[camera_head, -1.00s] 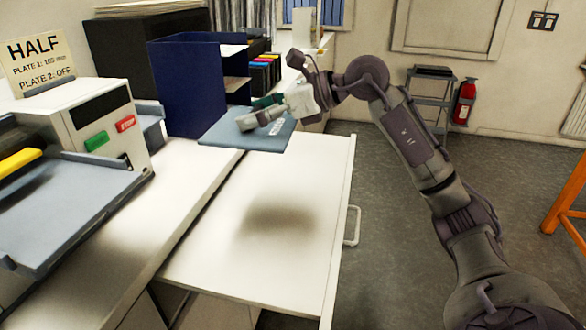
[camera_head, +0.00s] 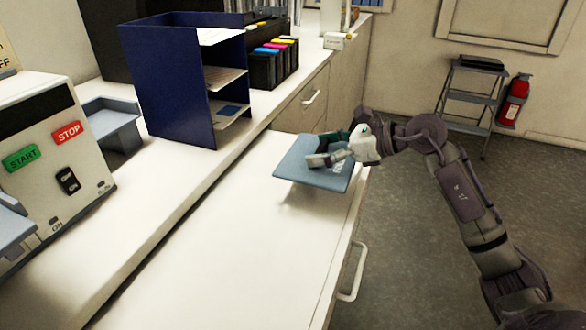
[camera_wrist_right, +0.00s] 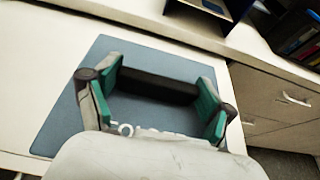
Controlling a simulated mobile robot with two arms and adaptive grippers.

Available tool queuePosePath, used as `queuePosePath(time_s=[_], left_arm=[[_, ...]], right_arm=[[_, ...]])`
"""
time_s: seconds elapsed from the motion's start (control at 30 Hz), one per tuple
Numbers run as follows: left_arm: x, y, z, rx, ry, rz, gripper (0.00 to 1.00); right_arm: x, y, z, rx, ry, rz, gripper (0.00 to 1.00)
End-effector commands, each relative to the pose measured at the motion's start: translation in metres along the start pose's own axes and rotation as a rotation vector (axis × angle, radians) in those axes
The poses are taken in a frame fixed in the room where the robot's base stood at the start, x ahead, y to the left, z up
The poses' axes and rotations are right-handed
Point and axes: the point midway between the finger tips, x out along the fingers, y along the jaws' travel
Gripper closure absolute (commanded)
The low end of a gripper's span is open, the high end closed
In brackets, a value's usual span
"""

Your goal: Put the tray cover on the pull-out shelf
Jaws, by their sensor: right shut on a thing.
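The tray cover (camera_head: 290,165) is a flat blue-grey panel, nearly level, at the far end of the white pull-out shelf (camera_head: 225,245). My right gripper (camera_head: 325,157) is shut on the cover from above. In the right wrist view the fingers (camera_wrist_right: 158,82) close on a dark raised bar on the cover (camera_wrist_right: 65,120). The cover's shadow lies close beneath its near edge, so it is low over the shelf; whether it touches cannot be told. The shelf is pulled out, with a metal handle (camera_head: 354,275) on its front. My left gripper is not in view.
A dark blue sorter (camera_head: 165,85) with papers stands on the counter behind the shelf. Ink cartridges (camera_head: 268,62) sit beyond it. A machine with START and STOP buttons (camera_head: 45,150) is at left. The near part of the shelf is bare.

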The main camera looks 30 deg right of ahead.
Motion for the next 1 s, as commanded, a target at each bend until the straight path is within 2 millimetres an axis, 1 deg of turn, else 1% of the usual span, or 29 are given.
queuePosePath(time_s=[0.03, 0.1, 0.2, 0.3, 0.43, 0.6, 0.7, 1.0], left_arm=[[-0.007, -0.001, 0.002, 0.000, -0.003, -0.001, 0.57], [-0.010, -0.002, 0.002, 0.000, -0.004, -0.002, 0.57], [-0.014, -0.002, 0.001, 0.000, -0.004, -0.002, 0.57], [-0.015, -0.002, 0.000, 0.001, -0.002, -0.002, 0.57], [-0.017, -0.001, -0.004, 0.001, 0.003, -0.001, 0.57], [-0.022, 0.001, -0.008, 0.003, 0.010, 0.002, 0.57], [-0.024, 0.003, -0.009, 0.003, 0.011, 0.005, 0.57], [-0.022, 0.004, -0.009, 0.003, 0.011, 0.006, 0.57]], right_arm=[[0.012, -0.005, 0.003, 0.006, -0.007, 0.002, 0.56], [0.029, -0.010, -0.001, 0.006, -0.005, 0.002, 0.56], [0.050, -0.016, -0.005, 0.003, -0.004, 0.001, 0.56], [0.062, -0.021, -0.009, 0.002, -0.003, -0.001, 0.56], [0.070, -0.023, -0.014, 0.002, -0.002, 0.000, 0.56], [0.079, -0.023, -0.037, 0.005, 0.000, 0.000, 0.56], [0.083, -0.023, -0.047, 0.003, -0.001, 0.000, 0.56], [0.084, -0.023, -0.050, 0.000, 0.000, -0.002, 0.56]])
